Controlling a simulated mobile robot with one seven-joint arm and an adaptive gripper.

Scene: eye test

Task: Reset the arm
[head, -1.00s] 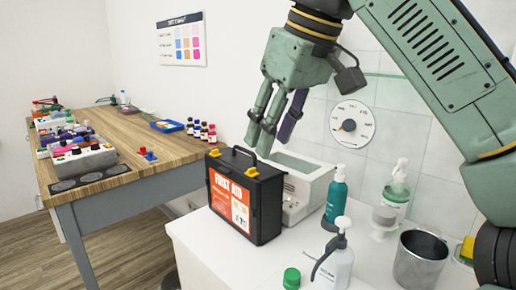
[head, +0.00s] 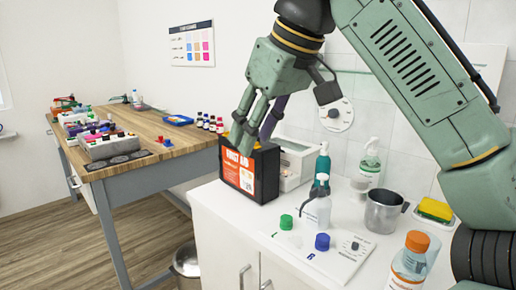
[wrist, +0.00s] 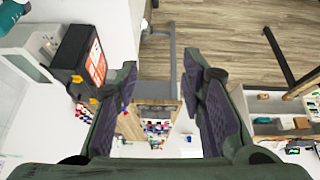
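My gripper (head: 254,142) points downward in the head view, and its fingers overlap the top of the black first aid box (head: 262,178) there. In the wrist view my gripper (wrist: 160,78) has its two purple-padded fingers wide apart, with nothing held between them. The first aid box (wrist: 96,62) shows there to the upper left, outside the left finger, apparently clear of it. My green arm comes in from the right of the head view, bent over the white counter (head: 225,205).
On the counter stand a teal pump bottle (head: 322,162), a metal beaker (head: 383,212), an orange-capped bottle (head: 408,262) and a panel with green and blue knobs (head: 345,258). A wooden table (head: 165,133) with small bottles stands left. A bin (head: 186,262) stands on the floor between.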

